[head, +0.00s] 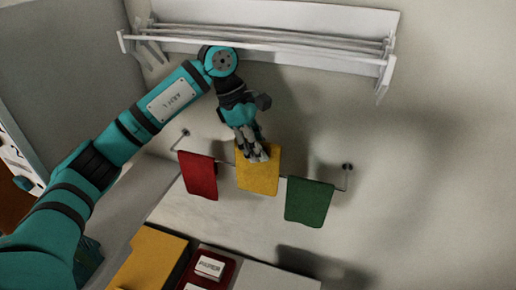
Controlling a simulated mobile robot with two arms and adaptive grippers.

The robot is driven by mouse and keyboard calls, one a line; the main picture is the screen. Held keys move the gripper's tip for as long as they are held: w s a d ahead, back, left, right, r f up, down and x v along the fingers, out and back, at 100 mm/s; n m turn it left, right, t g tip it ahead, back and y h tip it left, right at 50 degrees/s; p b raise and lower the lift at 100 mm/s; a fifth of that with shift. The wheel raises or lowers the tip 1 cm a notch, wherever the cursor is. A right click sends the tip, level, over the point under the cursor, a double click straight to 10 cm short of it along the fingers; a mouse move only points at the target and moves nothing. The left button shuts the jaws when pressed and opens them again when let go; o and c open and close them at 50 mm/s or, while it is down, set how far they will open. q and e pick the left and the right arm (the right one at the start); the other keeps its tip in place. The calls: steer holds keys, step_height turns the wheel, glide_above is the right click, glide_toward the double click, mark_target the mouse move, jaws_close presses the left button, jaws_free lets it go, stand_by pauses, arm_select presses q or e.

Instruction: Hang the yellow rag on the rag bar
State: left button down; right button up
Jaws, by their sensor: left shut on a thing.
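The yellow rag (260,178) hangs down flat at the middle of the rag bar (347,178), between the red and green rags. My left gripper (258,154) is shut on the top edge of the yellow rag, right at the height of the bar. The fingers hide part of the rag's upper edge, so I cannot tell whether it is folded over the bar. The bar is a thin metal rod fixed to the wall at both ends. My right gripper is not in view.
A red rag (199,176) hangs on the bar to the left and a green rag (309,202) to the right. A white wall rack (270,42) with rails juts out above. A yellow board (150,258) and a red tray (228,266) with white items lie below.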

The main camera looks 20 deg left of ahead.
mark_target(256, 169)
arm_select(q)
steer(key=shift+f, duration=0.15)
stand_by(0.4)
steer(key=shift+f+b, duration=3.3)
steer(key=shift+f, duration=0.55)
steer(key=c, duration=1.2)
jaws_free()
